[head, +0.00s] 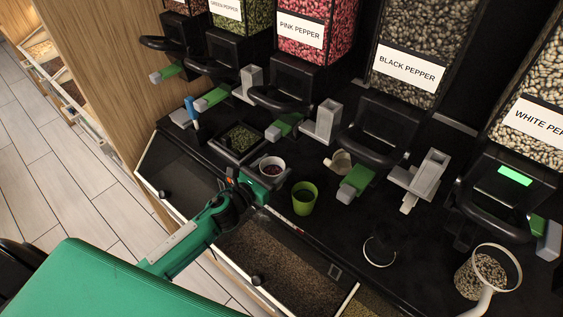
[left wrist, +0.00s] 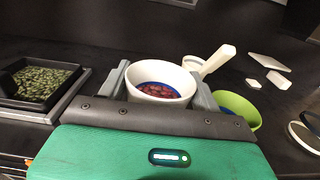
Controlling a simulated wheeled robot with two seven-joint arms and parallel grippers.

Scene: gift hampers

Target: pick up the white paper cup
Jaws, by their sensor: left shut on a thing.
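The white paper cup (head: 272,171) stands upright on the black counter with dark red contents in it. It also shows in the left wrist view (left wrist: 160,72), between the two grey fingers of my left gripper (left wrist: 161,88), one finger on each side of it. In the head view my left gripper (head: 264,180) reaches in from the lower left and is shut on the cup. The cup's lower part is hidden by the gripper. My right gripper is not in view.
A green cup (head: 304,199) stands close to the right, with a white scoop (head: 340,162) behind it. A black tray of green pepper (head: 240,139) is at the left. Pepper dispensers (head: 300,80) line the back. A clear container of pale pepper (head: 485,275) stands at right.

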